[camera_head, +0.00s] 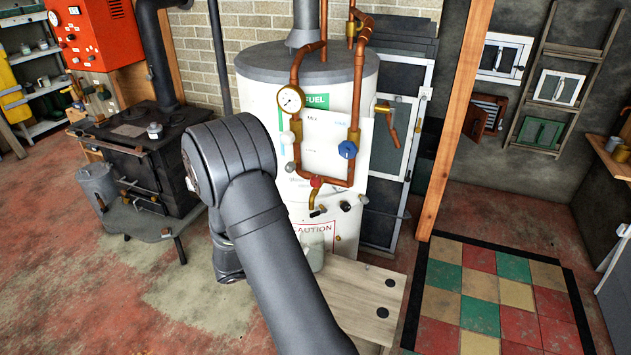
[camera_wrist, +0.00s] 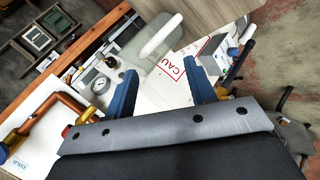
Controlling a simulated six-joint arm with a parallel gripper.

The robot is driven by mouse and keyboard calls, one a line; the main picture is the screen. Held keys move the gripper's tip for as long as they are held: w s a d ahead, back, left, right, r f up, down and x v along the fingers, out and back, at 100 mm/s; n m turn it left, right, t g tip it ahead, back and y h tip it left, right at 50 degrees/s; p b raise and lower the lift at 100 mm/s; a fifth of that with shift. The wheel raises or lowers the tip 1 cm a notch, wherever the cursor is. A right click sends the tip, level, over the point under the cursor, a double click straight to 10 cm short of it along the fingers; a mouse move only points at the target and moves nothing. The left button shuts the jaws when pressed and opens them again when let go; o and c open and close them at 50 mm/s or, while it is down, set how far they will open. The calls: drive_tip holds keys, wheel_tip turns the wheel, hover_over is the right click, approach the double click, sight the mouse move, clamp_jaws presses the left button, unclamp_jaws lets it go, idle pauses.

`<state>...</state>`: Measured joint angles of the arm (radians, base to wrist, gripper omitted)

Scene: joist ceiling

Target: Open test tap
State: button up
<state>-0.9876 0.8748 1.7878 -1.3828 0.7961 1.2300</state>
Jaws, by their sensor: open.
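A copper pipe loop (camera_head: 295,110) hangs on the front of a white tank. At its bottom are a small red knob (camera_head: 316,182) and a brass spout (camera_head: 313,199); this looks like the test tap, but no label confirms it. In the wrist view, a brass piece (camera_wrist: 87,113) with a bit of red beside it shows at the left, partly hidden behind my gripper. My gripper (camera_wrist: 163,88) is open, with two blue fingers apart and nothing held between them. The white panel with the caution label lies beyond the fingers. In the head view, my arm hides the gripper.
A blue valve knob (camera_head: 347,149) and a pressure gauge (camera_head: 290,99) sit on the pipes. A copper lever (camera_head: 391,126) juts from the tank's right. A black stove (camera_head: 146,160) stands left. A pale wooden board (camera_head: 360,296) lies low in front. Tiled floor at right is clear.

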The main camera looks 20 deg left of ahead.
drive_tip(key=w+a+r+n+t+h, duration=0.3)
drive_tip(key=w+a+r+n+t, duration=0.15)
drive_tip(key=w+r+n, duration=0.45)
drive_tip(key=n+h, duration=0.6)
drive_tip(key=n, duration=0.2)
approach(316, 181)
drive_tip(key=shift+n+t, duration=0.25)
drive_tip(key=shift+n, duration=0.05)
drive_tip(key=x, duration=0.3)
drive_tip(key=f+x, duration=0.1)
drive_tip(key=x, duration=0.3)
drive_tip(key=a+x, duration=0.1)
drive_tip(key=x, duration=0.2)
drive_tip(key=shift+w+d+f, duration=0.15)
drive_tip(key=shift+w+d, duration=0.05)
drive_tip(key=shift+w, duration=0.45)
drive_tip(key=shift+y, duration=0.4)
drive_tip(key=c, duration=0.9)
